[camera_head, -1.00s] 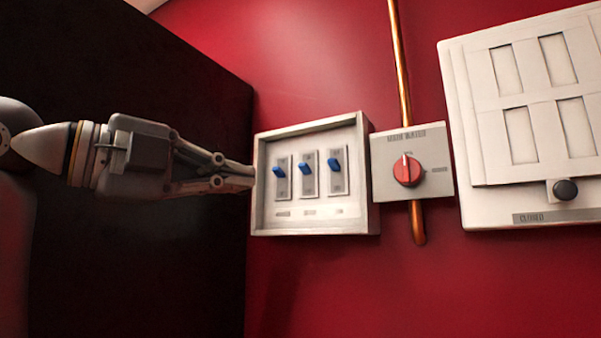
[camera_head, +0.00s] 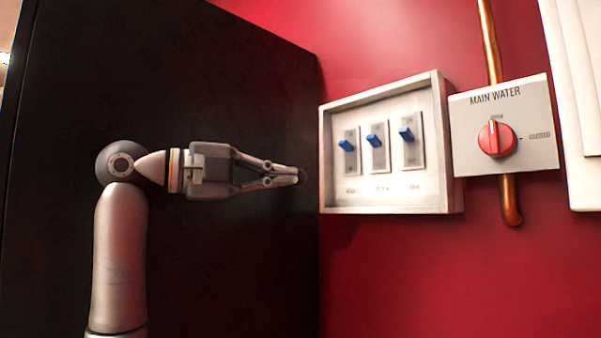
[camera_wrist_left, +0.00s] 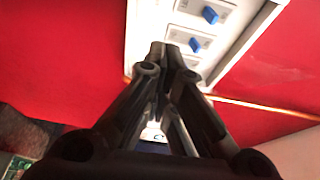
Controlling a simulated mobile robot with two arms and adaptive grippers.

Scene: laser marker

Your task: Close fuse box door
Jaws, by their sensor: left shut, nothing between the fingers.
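The fuse box (camera_head: 390,205) is a shallow white-framed box on the red wall, with three blue switches (camera_head: 375,141) visible inside. Its front is open in the head view, and I cannot make out a door on it. My left gripper (camera_head: 300,177) is shut and empty. It points right, with its tips just left of the box's left edge in the picture; I cannot tell the depth between them. In the left wrist view the shut fingertips (camera_wrist_left: 168,52) appear in front of the white box (camera_wrist_left: 150,22) and its blue switches (camera_wrist_left: 210,15). My right gripper is out of view.
A white main water plate (camera_head: 537,157) with a red knob (camera_head: 496,138) is right of the box, over a copper pipe (camera_head: 488,40). A white panel (camera_head: 573,130) is cut off at the right edge. A large dark panel (camera_head: 230,75) stands behind my left arm.

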